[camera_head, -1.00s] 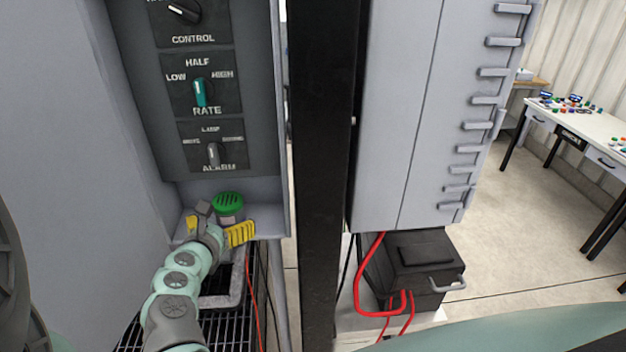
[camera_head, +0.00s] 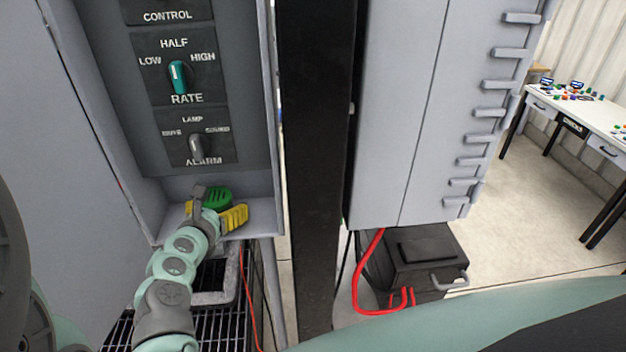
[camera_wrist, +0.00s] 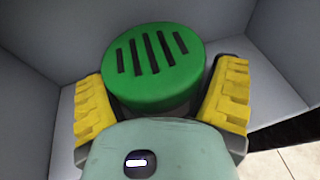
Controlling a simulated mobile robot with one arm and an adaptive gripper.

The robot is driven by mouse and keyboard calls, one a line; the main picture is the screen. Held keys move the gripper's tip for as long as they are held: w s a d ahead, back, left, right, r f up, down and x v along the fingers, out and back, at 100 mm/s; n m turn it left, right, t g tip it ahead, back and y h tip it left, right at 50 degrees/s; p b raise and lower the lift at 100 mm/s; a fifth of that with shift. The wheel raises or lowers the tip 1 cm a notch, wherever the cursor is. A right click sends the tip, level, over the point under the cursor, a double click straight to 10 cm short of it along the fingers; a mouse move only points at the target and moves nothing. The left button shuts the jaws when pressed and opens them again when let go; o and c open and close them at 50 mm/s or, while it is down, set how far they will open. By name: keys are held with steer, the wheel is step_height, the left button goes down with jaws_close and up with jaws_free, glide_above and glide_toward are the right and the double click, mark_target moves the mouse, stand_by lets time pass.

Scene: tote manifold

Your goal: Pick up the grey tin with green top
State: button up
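The grey tin with the green slotted top (camera_head: 217,198) stands upright on the floor of the grey cabinet, below the control panel. In the head view my gripper covers most of it. In the wrist view its round green top (camera_wrist: 155,66) fills the upper middle, with a strip of its grey side below. My gripper (camera_head: 217,217) has its yellow fingers spread, one on each side of the tin. In the wrist view the fingers of my gripper (camera_wrist: 162,100) are open, with a small gap on the right; contact on the left is hard to tell.
The cabinet (camera_head: 262,212) has walls close behind and left of the tin, and an open front edge. Its panel (camera_head: 190,95) carries knobs above. A black post (camera_head: 312,180) stands just right. A metal rack (camera_head: 225,322) lies below.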

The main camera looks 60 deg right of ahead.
steer(key=c, duration=0.9)
